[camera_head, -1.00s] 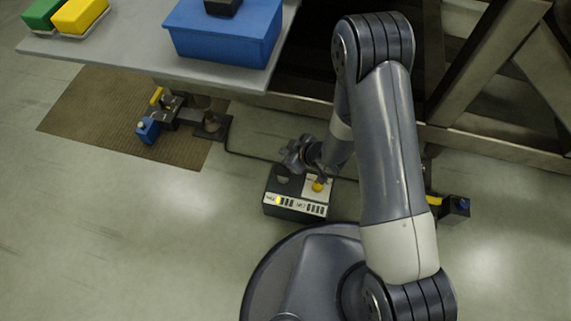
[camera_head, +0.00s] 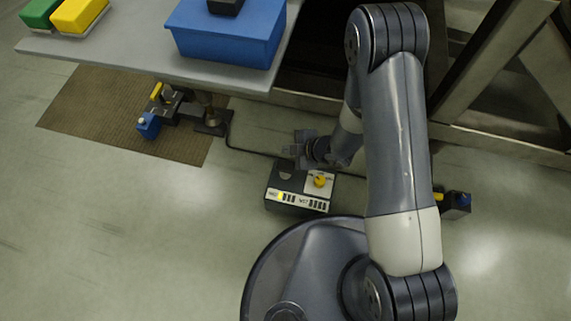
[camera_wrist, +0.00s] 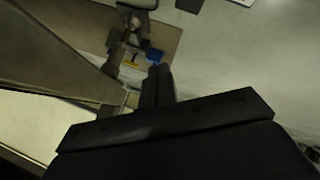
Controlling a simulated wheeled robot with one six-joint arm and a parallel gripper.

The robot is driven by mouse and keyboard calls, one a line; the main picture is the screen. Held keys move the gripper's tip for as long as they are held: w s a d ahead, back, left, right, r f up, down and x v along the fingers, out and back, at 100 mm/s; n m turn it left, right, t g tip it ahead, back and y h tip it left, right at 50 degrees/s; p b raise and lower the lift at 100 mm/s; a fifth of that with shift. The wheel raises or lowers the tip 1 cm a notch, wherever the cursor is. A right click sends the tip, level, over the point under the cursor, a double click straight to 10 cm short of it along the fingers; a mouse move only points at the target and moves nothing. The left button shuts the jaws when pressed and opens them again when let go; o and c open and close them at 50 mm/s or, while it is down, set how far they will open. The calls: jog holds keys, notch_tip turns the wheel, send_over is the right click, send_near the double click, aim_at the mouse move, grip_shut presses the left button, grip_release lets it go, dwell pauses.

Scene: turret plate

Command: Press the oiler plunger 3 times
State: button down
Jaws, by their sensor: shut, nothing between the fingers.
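No part is clearly marked as the oiler plunger, and I cannot tell for sure which part it is. A low black box (camera_head: 285,207) with a pale labelled top and a yellow knob (camera_head: 320,181) sits on the floor in the head view. My gripper (camera_head: 290,151) is just beyond the box, pointing left, apart from the knob. In the wrist view its dark fingers (camera_wrist: 157,72) are together and empty. A dark fixture with a yellow bar (camera_head: 156,93) and a blue block (camera_head: 149,126) stands on the brown mat. The yellow bar (camera_wrist: 131,64) and blue block (camera_wrist: 154,55) also show beyond the fingertips.
A grey bench (camera_head: 130,60) with a blue bin (camera_head: 228,45) overhangs the back left. A black cable (camera_head: 245,151) runs from the fixture's post base toward my arm. Another dark unit with a blue cap (camera_head: 463,199) stands at right. Floor at left is clear.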

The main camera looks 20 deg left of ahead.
aim_at(285, 165)
jog(key=shift+f, duration=0.15)
notch_tip(285, 165, down, 9)
jog(key=b, duration=0.6)
jog(key=shift+r+b, duration=0.2)
jog(key=shift+b, duration=0.1)
dwell(1.5)
jog(key=shift+f+b, duration=0.35)
jog(key=shift+b, duration=0.1)
jog(key=shift+f+b, duration=0.7)
jog(key=shift+f, duration=0.45)
dwell(0.9)
jog(key=shift+r, duration=0.1)
jog(key=shift+r+p, duration=1.1)
jog(key=shift+r, duration=0.35)
jog(key=shift+r+p, duration=1.7)
jog(key=shift+r, duration=0.8)
